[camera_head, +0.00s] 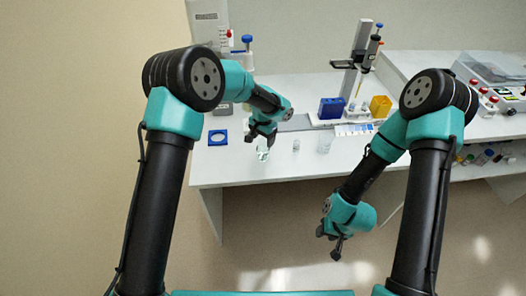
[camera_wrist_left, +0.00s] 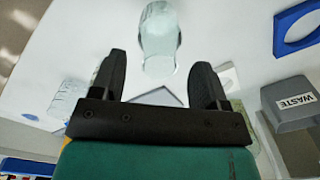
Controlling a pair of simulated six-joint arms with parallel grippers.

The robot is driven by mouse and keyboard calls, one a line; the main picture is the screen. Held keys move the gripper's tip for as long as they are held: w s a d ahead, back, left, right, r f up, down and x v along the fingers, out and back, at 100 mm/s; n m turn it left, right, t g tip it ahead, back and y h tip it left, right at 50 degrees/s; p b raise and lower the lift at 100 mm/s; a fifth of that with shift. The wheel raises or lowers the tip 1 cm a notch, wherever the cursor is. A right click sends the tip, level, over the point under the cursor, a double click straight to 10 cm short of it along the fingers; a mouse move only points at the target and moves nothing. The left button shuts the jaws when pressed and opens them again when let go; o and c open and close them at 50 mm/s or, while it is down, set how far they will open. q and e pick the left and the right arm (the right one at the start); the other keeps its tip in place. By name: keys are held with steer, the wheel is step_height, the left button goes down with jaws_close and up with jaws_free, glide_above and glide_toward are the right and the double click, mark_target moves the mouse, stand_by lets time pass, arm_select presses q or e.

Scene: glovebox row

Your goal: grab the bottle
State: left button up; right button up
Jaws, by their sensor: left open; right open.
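A clear glass bottle (camera_head: 263,154) stands on the white bench near its front edge, just below my left gripper (camera_head: 262,136) in the head view. In the left wrist view the bottle (camera_wrist_left: 160,40) shows just beyond the fingertips, roughly centred between the two dark fingers. My left gripper (camera_wrist_left: 158,78) is open with nothing between its fingers there. My right gripper (camera_head: 334,247) is open and empty, hanging low in front of the bench, well away from the bottle.
A small vial (camera_head: 296,146) and a clear beaker (camera_head: 325,143) stand right of the bottle. A blue square frame (camera_head: 218,138) lies to its left. A blue rack (camera_head: 331,108) and yellow box (camera_head: 380,106) stand behind. A grey WASTE bin (camera_wrist_left: 292,104) shows in the wrist view.

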arm_select(q)
steer(key=shift+f, duration=0.95)
jaws_close()
stand_by(0.3)
steer(key=shift+r, duration=0.6)
steer(key=s+r, duration=0.4)
steer(key=s, duration=1.2)
